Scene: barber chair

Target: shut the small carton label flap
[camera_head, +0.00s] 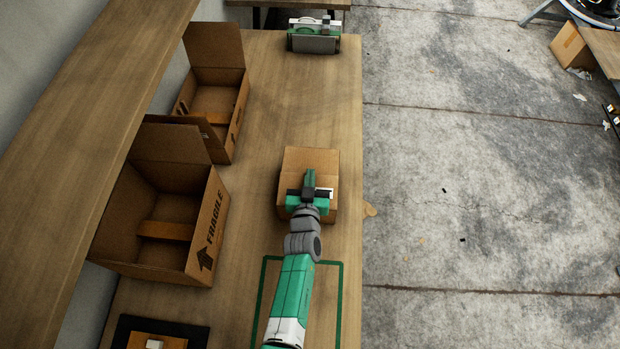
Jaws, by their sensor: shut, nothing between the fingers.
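A small closed cardboard carton (295,163) sits on the wooden table, near its right edge. My gripper (310,175) is shut and empty over the top of this carton. Whether it touches the carton cannot be told from this view. The gripper and wrist cover the middle and near part of the carton's top. I cannot clearly make out the label flap; a small white patch shows beside the gripper, but I cannot tell what it belongs to.
Two larger open boxes stand left: one marked FRAGILE (207,225), another behind it (240,110). A green-and-white device (315,44) stands at the table's far end. A green outline (341,300) marks the near table. A dark tray (198,335) lies near left.

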